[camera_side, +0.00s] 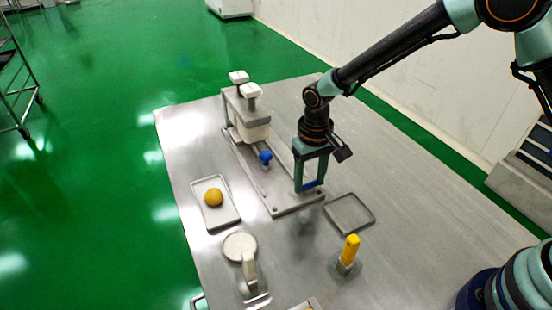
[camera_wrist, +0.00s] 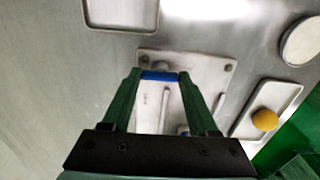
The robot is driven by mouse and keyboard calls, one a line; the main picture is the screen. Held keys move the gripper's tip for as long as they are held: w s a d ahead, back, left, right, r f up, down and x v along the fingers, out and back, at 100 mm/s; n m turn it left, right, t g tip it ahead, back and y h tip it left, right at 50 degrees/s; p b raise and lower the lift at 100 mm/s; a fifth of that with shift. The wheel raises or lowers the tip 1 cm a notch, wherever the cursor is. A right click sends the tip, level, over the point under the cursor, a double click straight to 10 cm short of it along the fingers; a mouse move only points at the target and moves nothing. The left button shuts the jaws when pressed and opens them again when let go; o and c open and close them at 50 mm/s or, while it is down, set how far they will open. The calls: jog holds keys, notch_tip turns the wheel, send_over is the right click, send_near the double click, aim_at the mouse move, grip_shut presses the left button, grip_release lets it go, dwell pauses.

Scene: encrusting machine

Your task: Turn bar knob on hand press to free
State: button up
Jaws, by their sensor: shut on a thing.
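The hand press has a grey base plate (camera_side: 281,203) on the steel table; the plate also shows in the wrist view (camera_wrist: 205,68). A blue bar knob (camera_side: 313,184) lies near the front right edge of the plate. My gripper (camera_side: 309,187) points down over it with a finger at each end. In the wrist view, the bar knob (camera_wrist: 159,76) spans between the fingertips, and my gripper (camera_wrist: 160,74) is shut on it. Its mount and any position marks are hidden or too small to read.
A blue round knob (camera_side: 265,157) stands on the plate left of my gripper. Behind is a cream block with white tops (camera_side: 248,118). Around are a tray with a yellow ball (camera_side: 213,197), an empty tray (camera_side: 349,213), a yellow-handled tool (camera_side: 349,250) and a round-topped device (camera_side: 240,246).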

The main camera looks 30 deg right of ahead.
jog(key=shift+n, duration=0.3)
jog(key=n, duration=0.3)
jog(key=shift+n, duration=0.4)
jog(key=n, duration=0.4)
jog(key=shift+n, duration=0.3)
jog(key=n, duration=0.8)
jog(key=shift+n, duration=0.3)
jog(key=o, duration=1.4)
